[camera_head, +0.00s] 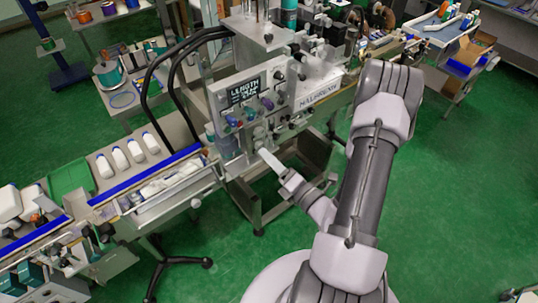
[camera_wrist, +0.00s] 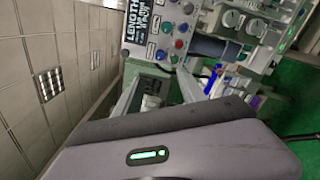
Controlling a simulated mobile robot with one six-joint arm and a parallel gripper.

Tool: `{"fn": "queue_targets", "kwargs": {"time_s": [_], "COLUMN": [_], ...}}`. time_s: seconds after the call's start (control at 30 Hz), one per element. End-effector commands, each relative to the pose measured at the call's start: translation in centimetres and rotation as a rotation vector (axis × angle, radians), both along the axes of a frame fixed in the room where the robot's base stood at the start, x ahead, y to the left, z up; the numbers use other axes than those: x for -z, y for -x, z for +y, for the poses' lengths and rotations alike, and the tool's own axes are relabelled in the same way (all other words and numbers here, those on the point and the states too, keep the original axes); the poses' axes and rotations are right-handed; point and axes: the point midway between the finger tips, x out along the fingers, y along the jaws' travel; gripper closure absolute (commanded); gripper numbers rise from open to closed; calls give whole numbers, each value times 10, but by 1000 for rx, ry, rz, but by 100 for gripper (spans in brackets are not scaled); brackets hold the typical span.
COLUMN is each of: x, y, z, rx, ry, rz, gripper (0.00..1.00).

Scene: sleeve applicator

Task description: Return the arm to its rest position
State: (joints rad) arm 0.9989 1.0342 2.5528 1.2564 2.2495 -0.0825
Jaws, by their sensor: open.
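My arm reaches up from the bottom of the head view, bends at the elbow and comes back down to the left. My gripper (camera_head: 265,154) is in front of the sleeve applicator's control panel (camera_head: 233,97), just below its knobs. In the wrist view my gripper (camera_wrist: 156,90) shows two pale fingers spread apart with nothing held between them. The panel with its coloured knobs (camera_wrist: 180,43) is beyond the fingers. I cannot tell from these views whether a fingertip touches the machine.
A conveyor (camera_head: 150,172) with several white bottles (camera_head: 121,158) runs to the left of the panel. A bench with spools (camera_head: 110,72) is at the upper left, and a cart (camera_head: 466,65) is at the upper right. Green floor (camera_head: 460,190) is clear to the right of my arm.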

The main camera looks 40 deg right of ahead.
Motion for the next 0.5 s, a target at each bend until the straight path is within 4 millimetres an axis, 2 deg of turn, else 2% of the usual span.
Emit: {"fn": "queue_targets", "kwargs": {"time_s": [0.17,0.23,0.27,0.33,0.37,0.4,0.47,0.5], "x": [0,-4,-8,-17,-19,-16,-2,16], "y": [-1,-9,-13,-18,-14,-1,33,61], "z": [2,20,35,92,124,166,221,249], "rx": [-11,-96,-166,-413,-547,-734,-1016,-1200], "ry": [7,59,102,260,352,490,727,909], "rz": [-4,-33,-58,-139,-184,-245,-343,-412], "gripper": [52,52,52,52,52,52,52,52]}}
